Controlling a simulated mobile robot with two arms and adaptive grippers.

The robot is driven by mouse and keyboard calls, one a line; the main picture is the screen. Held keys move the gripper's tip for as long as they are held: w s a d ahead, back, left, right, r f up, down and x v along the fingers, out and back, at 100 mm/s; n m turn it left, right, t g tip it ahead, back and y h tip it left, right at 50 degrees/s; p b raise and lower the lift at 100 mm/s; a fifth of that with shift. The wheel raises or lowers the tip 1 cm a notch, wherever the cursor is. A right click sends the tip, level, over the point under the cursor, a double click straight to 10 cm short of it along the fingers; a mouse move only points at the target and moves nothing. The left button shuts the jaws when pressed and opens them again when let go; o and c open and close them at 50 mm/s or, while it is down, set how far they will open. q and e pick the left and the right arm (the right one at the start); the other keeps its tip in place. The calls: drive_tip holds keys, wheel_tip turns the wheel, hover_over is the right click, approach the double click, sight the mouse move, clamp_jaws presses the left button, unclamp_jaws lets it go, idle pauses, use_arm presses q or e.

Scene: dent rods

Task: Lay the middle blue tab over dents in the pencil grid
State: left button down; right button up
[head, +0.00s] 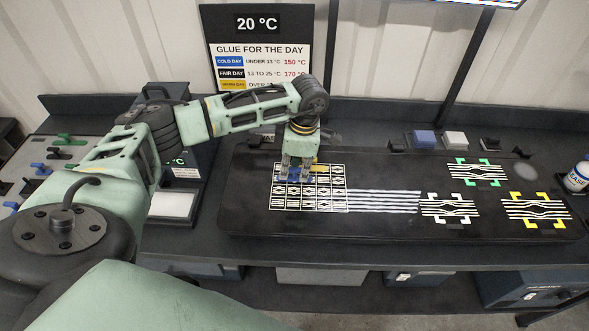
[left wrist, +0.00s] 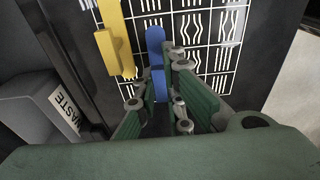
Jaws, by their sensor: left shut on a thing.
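The pencil grid (head: 308,207) is a set of white-lined cells with dent patterns on the dark panel; it also shows in the left wrist view (left wrist: 223,60). My left gripper (head: 296,172) is over its upper left part, pointing down. In the left wrist view my left gripper (left wrist: 158,108) is shut on a blue tab (left wrist: 156,50), which sticks out from between the fingers over the grid. I cannot tell whether the tab touches the panel. A yellow tab (left wrist: 116,52) is beside it at the grid's edge. My right gripper is not in view.
A tray (head: 25,150) at far left holds green, blue and other tabs. A bin marked WASTE (left wrist: 40,100) stands beside the panel. Blue (head: 423,138) and white blocks stand behind.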

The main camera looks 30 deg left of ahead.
use_arm(q)
drive_tip(key=c, duration=1.8)
unclamp_jaws()
drive_tip(key=shift+o, duration=0.2)
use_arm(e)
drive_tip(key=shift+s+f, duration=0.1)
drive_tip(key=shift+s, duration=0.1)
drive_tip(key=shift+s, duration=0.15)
use_arm(q)
wheel_tip(320, 180, up, 12)
drive_tip(key=d, duration=0.1)
drive_tip(key=shift+w, duration=0.4)
drive_tip(key=shift+d+f, duration=0.1)
